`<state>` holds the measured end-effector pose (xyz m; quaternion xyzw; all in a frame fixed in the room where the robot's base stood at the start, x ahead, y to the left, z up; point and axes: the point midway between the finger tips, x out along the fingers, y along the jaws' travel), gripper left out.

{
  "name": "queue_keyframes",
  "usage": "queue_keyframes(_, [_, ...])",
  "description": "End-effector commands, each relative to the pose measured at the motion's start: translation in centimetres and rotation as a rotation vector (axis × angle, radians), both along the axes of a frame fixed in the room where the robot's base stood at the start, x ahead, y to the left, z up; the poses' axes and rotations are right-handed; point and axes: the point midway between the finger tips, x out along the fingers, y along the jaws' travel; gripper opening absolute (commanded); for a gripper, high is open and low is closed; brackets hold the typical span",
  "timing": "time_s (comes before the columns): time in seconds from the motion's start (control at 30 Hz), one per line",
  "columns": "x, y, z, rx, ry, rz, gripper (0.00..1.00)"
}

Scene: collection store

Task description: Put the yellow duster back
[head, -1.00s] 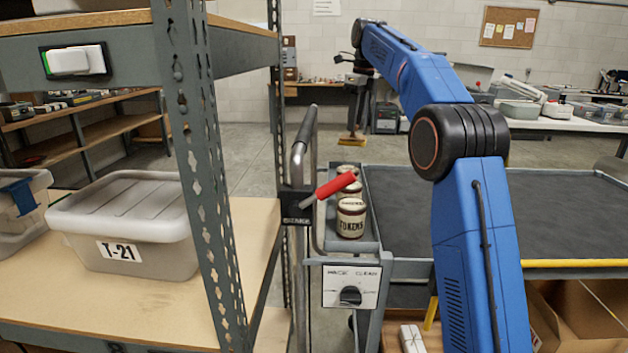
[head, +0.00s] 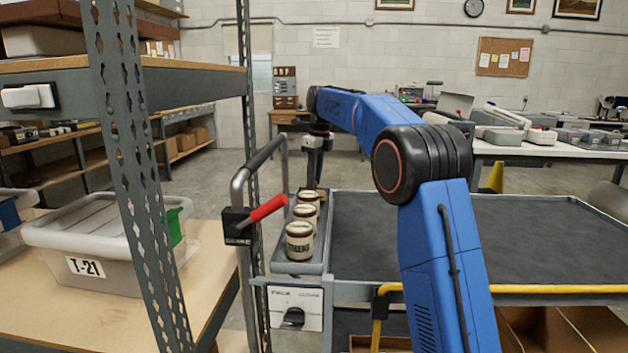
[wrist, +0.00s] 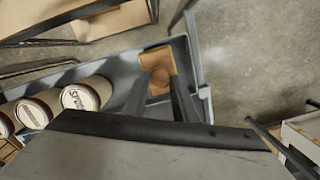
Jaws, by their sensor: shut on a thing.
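The yellow duster (head: 322,194) shows as a small yellow-brown patch below my gripper (head: 318,184), beyond the jars at the far end of the cart's narrow side tray (head: 283,266). In the wrist view my gripper (wrist: 160,103) is shut on the duster, and its tan-brown head (wrist: 157,66) shows beyond the fingers, over the grey tray end. The fingers hide part of the duster. I cannot tell whether it touches the tray floor. Labelled cream jars (head: 299,241) with dark rims stand in the same tray, nearer the head camera; they show at left in the wrist view (wrist: 86,94).
The cart's wide dark top (head: 530,235) is clear, right of the side tray. A red-handled brake lever (head: 268,208) and push handle (head: 262,160) rise at its near left. A shelf post (head: 130,150) and bin T-21 (head: 85,262) stand left.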

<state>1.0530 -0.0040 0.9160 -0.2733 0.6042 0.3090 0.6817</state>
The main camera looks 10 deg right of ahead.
Motion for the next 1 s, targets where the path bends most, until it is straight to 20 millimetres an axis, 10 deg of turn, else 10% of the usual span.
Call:
queue_keyframes(0.43, [0.0, 0.0, -0.7, 0.000, 0.000, 0.000, 0.08])
queue_keyframes(0.53, [0.0, 0.0, -0.7, 0.000, 0.000, 0.000, 0.44])
queue_keyframes(1.0, [0.0, -0.1, 0.5, 0.000, -0.003, 0.000, 0.44])
